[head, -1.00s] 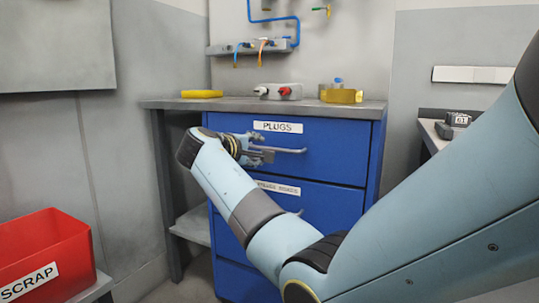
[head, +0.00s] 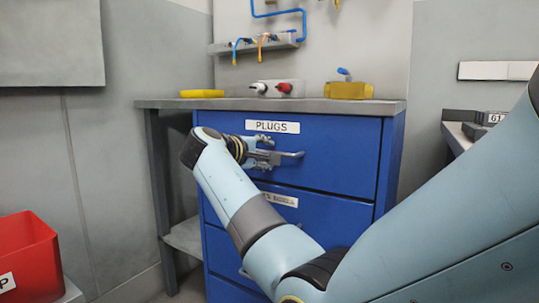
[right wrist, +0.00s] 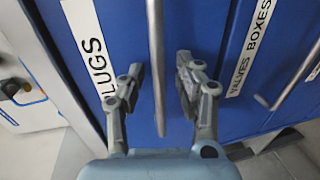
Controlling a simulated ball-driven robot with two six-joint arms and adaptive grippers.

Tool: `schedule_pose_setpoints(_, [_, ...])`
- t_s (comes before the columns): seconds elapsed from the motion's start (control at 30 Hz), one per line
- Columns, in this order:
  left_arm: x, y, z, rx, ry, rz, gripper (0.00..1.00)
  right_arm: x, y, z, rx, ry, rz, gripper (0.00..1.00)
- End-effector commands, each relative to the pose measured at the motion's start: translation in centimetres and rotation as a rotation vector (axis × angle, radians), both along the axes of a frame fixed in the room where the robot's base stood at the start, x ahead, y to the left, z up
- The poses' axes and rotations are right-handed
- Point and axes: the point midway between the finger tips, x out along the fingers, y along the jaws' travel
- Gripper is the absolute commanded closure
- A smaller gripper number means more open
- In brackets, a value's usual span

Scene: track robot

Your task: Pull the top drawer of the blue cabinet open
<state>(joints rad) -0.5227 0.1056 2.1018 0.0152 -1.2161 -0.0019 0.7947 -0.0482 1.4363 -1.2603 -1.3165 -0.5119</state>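The blue cabinet (head: 378,165) stands under a grey worktop. Its top drawer (head: 335,150), labelled PLUGS, looks flush with the cabinet front. A metal bar handle (head: 293,154) runs across the drawer, partly hidden by my right gripper (head: 268,152). The right wrist view shows the same handle (right wrist: 156,65) running between the two fingers of my right gripper (right wrist: 160,78). These fingers are apart, with a gap to the handle on both sides. My left gripper is in neither view.
A second drawer with its own label (head: 279,199) lies below the top one. On the worktop (head: 225,103) are a yellow item (head: 201,93), a grey box with red and black plugs (head: 277,88) and a yellow block (head: 348,90). A red bin (head: 25,255) stands at lower left.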

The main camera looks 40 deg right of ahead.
Motion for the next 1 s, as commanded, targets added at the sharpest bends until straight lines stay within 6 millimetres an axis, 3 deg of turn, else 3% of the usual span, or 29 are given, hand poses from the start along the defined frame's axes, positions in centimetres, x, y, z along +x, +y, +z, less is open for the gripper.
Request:
schedule_pose_setpoints(0.2, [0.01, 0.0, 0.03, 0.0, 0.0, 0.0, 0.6, 0.0, 0.0, 0.05, 0.0, -0.001, 0.0, 0.67])
schedule_pose_setpoints(0.47, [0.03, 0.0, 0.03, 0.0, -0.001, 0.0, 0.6, 0.0, -0.01, 0.03, 0.0, 0.0, 0.0, 1.0])
schedule_pose_setpoints(1.0, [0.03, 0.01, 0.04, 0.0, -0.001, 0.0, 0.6, -0.01, 0.0, 0.0, 0.0, 0.0, 0.0, 1.0])
